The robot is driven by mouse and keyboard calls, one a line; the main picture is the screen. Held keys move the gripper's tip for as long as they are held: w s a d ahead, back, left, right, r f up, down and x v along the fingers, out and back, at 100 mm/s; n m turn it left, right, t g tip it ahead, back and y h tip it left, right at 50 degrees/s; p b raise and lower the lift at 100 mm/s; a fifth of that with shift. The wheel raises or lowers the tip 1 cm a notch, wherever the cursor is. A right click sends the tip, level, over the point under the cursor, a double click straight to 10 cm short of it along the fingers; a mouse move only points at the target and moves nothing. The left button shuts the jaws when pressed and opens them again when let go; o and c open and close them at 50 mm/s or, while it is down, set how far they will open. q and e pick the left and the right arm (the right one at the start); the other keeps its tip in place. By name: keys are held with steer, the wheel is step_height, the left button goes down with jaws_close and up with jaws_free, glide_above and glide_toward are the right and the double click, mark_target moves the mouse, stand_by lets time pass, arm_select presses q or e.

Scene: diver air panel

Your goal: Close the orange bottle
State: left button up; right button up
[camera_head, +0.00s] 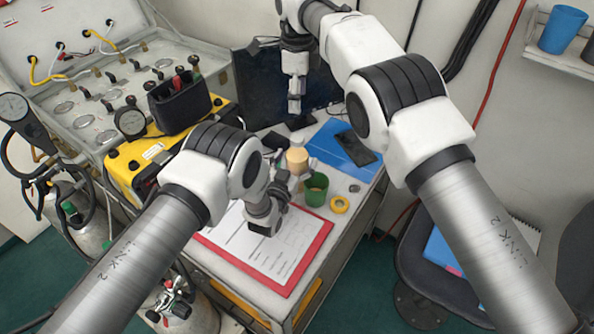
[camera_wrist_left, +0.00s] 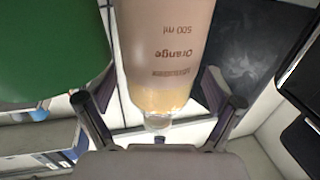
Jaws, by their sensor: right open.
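The orange bottle (camera_head: 297,157) stands upright on the cart top, pale orange with a clear neck. In the left wrist view the bottle (camera_wrist_left: 165,50) appears upside down, with "Orange 500 ml" on its side and its narrow clear neck towards the gripper's palm. My left gripper (camera_head: 283,187) reaches towards the bottle from the front. Its fingers (camera_wrist_left: 165,108) are spread on both sides of the bottle's narrow end, with gaps visible. I cannot make out a cap. My right gripper (camera_head: 295,115) hangs downward behind the bottle, open and empty.
A green cup (camera_head: 316,192) stands close right of the bottle, with a yellow tape roll (camera_head: 340,204) and small dark disc (camera_head: 354,188) beyond. A red clipboard (camera_head: 290,283) lies in front. A blue folder (camera_head: 335,143) with a dark device (camera_head: 356,147) lies behind. A yellow case (camera_head: 140,165) is left.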

arm_select(q)
steer(key=v, duration=1.2)
stand_by(0.4)
